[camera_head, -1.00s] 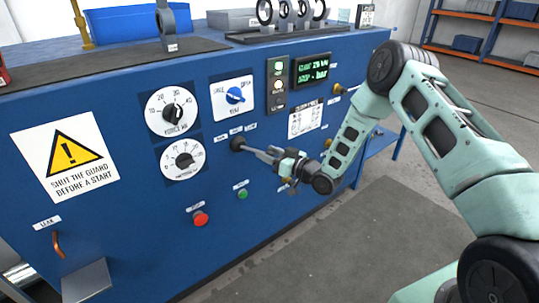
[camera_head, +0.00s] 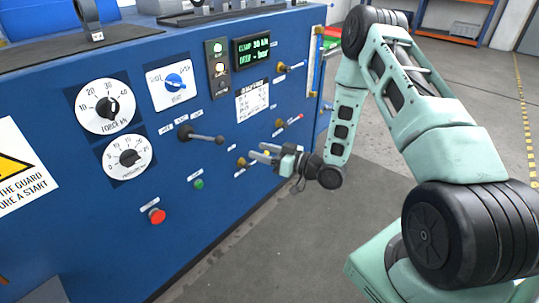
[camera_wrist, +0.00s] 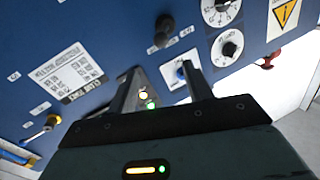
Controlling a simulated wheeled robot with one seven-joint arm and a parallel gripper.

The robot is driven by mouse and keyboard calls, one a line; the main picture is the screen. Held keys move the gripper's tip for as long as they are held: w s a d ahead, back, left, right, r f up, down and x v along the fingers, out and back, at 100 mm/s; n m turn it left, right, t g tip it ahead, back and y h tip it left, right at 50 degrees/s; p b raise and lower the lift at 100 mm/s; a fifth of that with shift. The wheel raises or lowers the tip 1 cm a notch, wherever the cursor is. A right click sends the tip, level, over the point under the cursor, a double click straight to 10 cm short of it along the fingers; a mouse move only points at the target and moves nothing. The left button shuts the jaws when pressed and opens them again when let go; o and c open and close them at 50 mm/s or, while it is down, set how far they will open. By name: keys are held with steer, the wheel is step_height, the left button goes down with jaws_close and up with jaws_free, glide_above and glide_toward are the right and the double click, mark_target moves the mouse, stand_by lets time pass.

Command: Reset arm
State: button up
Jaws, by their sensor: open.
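My gripper (camera_head: 266,153) is in front of the blue panel, right of and below the black lever (camera_head: 203,137). Its two fingers are apart with nothing between them. In the wrist view the fingers of my gripper (camera_wrist: 160,88) point at the panel, and the lever's black knob (camera_wrist: 163,30) stands clear of them. The lever sticks out to the right from its round mount. My arm reaches in from the right.
The blue panel (camera_head: 60,100) carries a force dial (camera_head: 105,106), a second dial (camera_head: 128,158), a blue selector knob (camera_head: 175,81), a red button (camera_head: 157,216), a green button (camera_head: 199,184), small brass valves (camera_head: 281,67) and a lit display (camera_head: 258,50). The grey floor (camera_head: 270,255) at front right is free.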

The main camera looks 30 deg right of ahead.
steer(key=shift+v, duration=1)
steer(key=s+a+r+n+g+h+p, duration=0.25)
steer(key=a+r+g+h+p, duration=0.4)
steer(key=a+r, duration=0.65)
steer(key=s+a+r+g+h+p, duration=0.1)
steer(key=s+a+r+g, duration=0.1)
steer(key=s, duration=0.7)
steer(key=s+a+r+g+p, duration=0.1)
steer(key=s+a+r+g, duration=0.1)
steer(key=s+r, duration=0.3)
steer(key=s+a+r+g+h+p, duration=0.1)
steer(key=s+a+r+g, duration=0.2)
steer(key=s, duration=1)
steer(key=shift+s+r+n+g+h, duration=0.15)
steer(key=shift+r+n+g+h, duration=0.2)
steer(key=shift+r+g, duration=0.35)
